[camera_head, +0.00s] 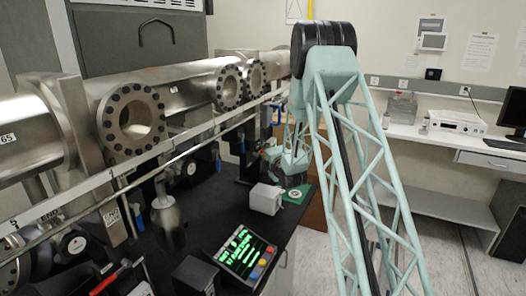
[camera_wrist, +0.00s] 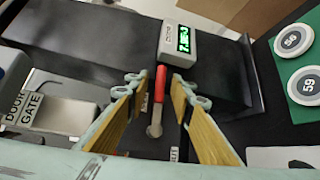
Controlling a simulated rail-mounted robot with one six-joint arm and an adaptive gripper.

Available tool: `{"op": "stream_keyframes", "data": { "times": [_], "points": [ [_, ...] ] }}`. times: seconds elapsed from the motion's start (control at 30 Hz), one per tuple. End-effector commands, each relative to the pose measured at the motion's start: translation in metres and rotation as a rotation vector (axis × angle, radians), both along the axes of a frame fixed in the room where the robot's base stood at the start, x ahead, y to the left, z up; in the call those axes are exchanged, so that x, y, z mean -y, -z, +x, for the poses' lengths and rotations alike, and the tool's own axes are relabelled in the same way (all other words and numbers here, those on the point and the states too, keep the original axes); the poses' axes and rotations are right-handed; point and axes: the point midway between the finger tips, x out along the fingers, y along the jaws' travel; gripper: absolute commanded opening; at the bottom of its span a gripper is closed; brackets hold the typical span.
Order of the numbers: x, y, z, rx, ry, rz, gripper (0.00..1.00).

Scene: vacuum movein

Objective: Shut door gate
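In the wrist view a small lever with a red grip (camera_wrist: 160,84) and a metal stem stands between the two fingers of my gripper (camera_wrist: 158,88). The fingers have wood-coloured inner pads and are apart, with a gap on both sides of the lever. A plate labelled DOOR GATE (camera_wrist: 28,108) shows on metal hardware at the left. A light box with a green display (camera_wrist: 178,44) sits just beyond the lever; its small label is hard to read. In the head view my gripper (camera_head: 291,158) is over the far end of the black bench; the lever is hidden there.
A green board (camera_wrist: 298,85) with numbered round discs lies right of my gripper. In the head view steel beam pipes (camera_head: 180,88) with flanges run along the left. A control panel with green text (camera_head: 245,250) and a pale box (camera_head: 265,199) stand on the black bench.

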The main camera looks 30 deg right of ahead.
Motion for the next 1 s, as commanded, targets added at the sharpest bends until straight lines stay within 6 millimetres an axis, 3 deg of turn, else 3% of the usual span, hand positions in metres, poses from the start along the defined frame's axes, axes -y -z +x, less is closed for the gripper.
{"op": "stream_keyframes", "data": {
  "times": [0.37,0.63,1.0],
  "points": [
    [0.0002,0.0004,0.0035,0.000,0.000,0.000,0.22],
    [0.0002,0.0005,0.0034,0.000,0.000,0.000,0.00],
    [-0.0044,0.0006,0.0046,-0.004,-0.005,0.005,0.00]
  ]
}}
